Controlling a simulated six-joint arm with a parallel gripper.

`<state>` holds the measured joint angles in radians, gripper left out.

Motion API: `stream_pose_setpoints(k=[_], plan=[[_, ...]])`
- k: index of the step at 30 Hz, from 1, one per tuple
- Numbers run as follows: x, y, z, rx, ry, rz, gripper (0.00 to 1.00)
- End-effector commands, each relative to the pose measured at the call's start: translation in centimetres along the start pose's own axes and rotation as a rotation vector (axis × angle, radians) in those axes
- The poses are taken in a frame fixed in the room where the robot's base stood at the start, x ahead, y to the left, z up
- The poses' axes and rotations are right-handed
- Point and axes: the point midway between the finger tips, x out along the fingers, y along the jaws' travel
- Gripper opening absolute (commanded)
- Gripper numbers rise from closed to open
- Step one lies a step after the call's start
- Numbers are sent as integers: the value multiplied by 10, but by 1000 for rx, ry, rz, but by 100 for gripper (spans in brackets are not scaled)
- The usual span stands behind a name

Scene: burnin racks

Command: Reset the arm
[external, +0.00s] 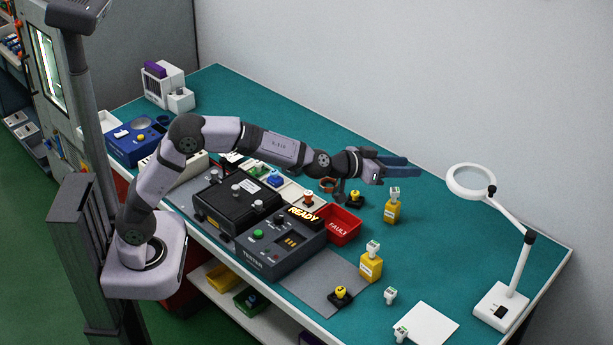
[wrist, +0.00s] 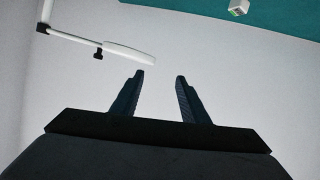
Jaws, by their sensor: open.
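My arm reaches out over the teal bench from its base at the left, its forearm nearly level. My gripper (external: 402,166) is held above the bench, pointing right toward the magnifier lamp. In the wrist view my gripper (wrist: 159,92) shows two dark fingers standing apart with nothing between them. It touches no object that I can see. The view past the fingers is mostly pale wall.
Below stand the tester box (external: 268,243) reading READY, a red FAULT bin (external: 340,226), a black box (external: 236,202) and yellow blocks (external: 371,266). The magnifier lamp (external: 515,262) stands right; its ring also shows in the wrist view (wrist: 130,52). The bench's far strip (external: 270,108) is clear.

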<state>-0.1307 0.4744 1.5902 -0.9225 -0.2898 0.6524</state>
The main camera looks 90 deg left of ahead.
Motion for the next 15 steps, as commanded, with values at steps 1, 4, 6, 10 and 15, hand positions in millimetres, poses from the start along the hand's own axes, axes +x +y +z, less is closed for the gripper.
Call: stream_pose_setpoints(k=[1, 4, 6, 10, 15], plan=[[-20, 19, 19, 26, -79, 67, 41], [-62, 44, 68, 76, -249, 176, 41], [-94, 54, 103, 110, -369, 232, 41], [-160, 56, 164, 177, -591, 299, 41], [-250, 33, 233, 270, -868, 323, 41]])
